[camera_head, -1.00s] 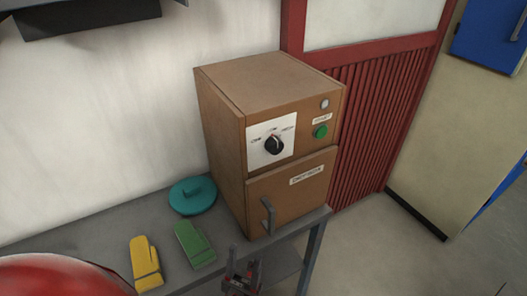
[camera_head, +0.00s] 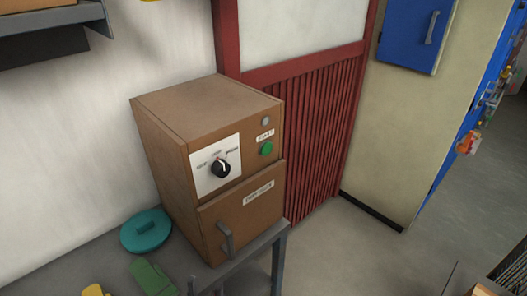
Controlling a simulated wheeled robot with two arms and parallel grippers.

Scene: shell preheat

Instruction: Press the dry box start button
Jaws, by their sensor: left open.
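The dry box (camera_head: 167,148) is a brown cabinet on a grey table. Its green round start button (camera_head: 266,148) is on the upper right of the front, under a small label and a grey round lamp (camera_head: 265,121). A black knob (camera_head: 221,168) sits on a white dial plate to the left of the button. The lower door (camera_head: 250,212) is shut and has a grey handle (camera_head: 226,241). My left gripper (camera_head: 205,288) is open at the bottom edge, mostly cut off, below the door handle and well apart from the button. My right gripper is not in view.
A teal lid (camera_head: 146,231), a green mitt (camera_head: 151,277) and a yellow mitt (camera_head: 95,290) lie on the table (camera_head: 70,264) left of the box. A grey shelf (camera_head: 84,14) juts from the wall at upper left. Open floor (camera_head: 340,245) lies to the right.

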